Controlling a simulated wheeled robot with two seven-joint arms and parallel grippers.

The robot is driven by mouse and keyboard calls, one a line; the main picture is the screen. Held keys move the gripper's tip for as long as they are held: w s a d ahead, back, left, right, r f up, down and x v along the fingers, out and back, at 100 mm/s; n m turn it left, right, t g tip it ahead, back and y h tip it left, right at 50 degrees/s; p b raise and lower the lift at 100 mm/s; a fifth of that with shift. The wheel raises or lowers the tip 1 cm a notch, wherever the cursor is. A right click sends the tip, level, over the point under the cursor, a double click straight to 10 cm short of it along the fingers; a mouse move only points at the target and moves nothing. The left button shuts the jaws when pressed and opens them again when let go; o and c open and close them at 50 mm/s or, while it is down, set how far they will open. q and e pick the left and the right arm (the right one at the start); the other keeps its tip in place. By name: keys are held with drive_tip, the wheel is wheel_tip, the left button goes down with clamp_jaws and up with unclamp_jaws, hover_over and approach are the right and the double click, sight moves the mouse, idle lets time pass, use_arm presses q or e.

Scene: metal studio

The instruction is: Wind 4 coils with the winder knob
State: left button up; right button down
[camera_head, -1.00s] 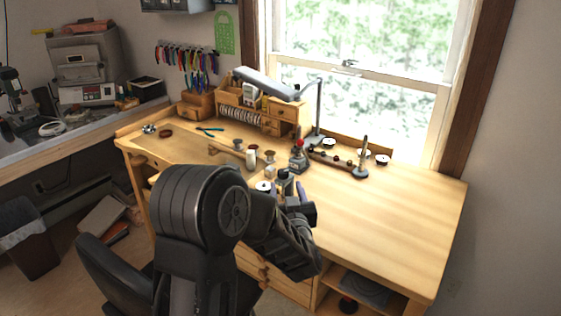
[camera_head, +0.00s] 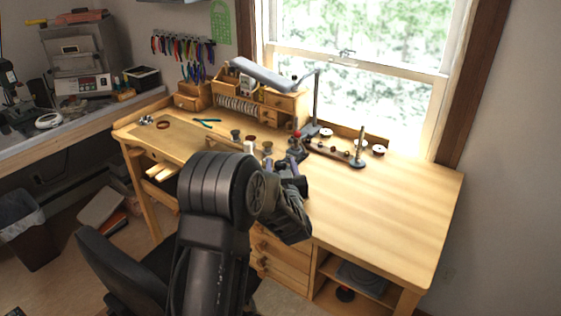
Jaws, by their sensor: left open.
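A small dark upright device with a red top (camera_head: 297,135), which looks like the winder, stands on the wooden workbench (camera_head: 390,209) near its middle. Its lower part is hidden by my gripper, and I cannot make out a separate knob. My left gripper (camera_head: 284,164) is open over the bench, just in front of the device. Whether it touches the device is unclear. My left arm hides the bench edge below it. No coils can be made out clearly. My right gripper is not in view.
Dark spools (camera_head: 235,135) and a white cylinder (camera_head: 249,147) stand left of the gripper. A rack (camera_head: 330,150) with a post (camera_head: 359,147) is to the right. A lamp (camera_head: 262,77) and drawer unit (camera_head: 285,101) stand behind. The bench's right side is clear.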

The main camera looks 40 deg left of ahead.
use_arm(q)
drive_tip(key=shift+w+a, duration=0.3)
drive_tip(key=shift+c, duration=0.4)
clamp_jaws()
